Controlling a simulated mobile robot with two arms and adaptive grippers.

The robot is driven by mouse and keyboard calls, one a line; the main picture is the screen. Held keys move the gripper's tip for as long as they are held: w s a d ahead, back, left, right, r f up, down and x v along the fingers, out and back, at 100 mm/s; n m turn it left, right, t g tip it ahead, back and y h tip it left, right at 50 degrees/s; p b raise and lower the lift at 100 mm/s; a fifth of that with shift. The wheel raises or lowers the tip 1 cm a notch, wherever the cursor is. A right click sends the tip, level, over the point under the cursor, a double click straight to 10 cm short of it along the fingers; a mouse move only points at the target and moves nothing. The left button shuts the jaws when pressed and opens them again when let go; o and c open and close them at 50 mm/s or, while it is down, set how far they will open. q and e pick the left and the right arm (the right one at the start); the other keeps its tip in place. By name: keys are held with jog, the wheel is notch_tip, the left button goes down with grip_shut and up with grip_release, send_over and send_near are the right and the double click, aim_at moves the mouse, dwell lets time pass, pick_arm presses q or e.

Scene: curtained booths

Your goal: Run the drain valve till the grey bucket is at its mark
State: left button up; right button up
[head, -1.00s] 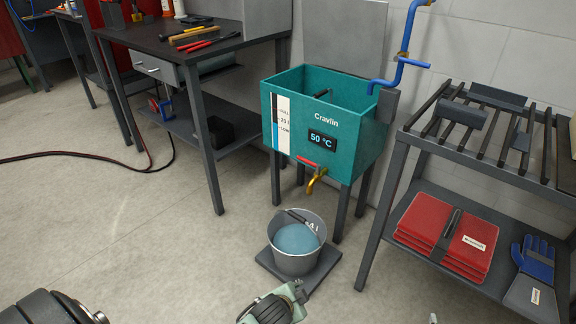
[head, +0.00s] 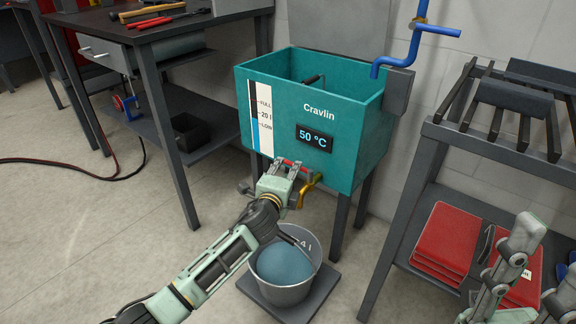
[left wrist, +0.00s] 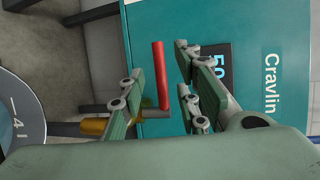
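The grey bucket (head: 268,294) stands below the teal tank (head: 354,142) with blue water (head: 284,265) in it. A "4 l" mark (head: 304,244) shows on its inner wall above the water surface; the exact line is too small to tell. The drain valve has a brass spout (head: 309,189) and a red lever (left wrist: 160,75). My left gripper (head: 285,169) is at the valve and open, with the red lever between its spread fingers in the left wrist view. My left gripper hides part of the spout, and no stream shows. My right gripper (head: 524,238) is at the lower right, its fingers unclear.
The bucket stands on a dark base plate (head: 322,290). A workbench (head: 150,28) with tools is at left. A dark rack (head: 480,152) with red folded things (head: 447,238) on its lower shelf is at right. A blue pipe (head: 413,48) reaches the tank from above.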

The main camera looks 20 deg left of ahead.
aim_at(291, 165)
pick_arm(q)
jog(key=shift+w+a+f+b, duration=0.15)
jog(key=shift+w+b, duration=0.25)
jog(key=shift+w, duration=0.6)
jog(key=shift+w+d+f+b, duration=0.1)
jog(key=shift+w+f+b, duration=0.25)
jog(key=shift+w, duration=0.6)
jog(key=shift+w+a+f+b, duration=0.1)
jog(key=shift+w+b, duration=0.4)
jog(key=shift+w, duration=0.5)
jog(key=shift+c, duration=0.5)
grip_shut()
jog(key=shift+f, duration=0.1)
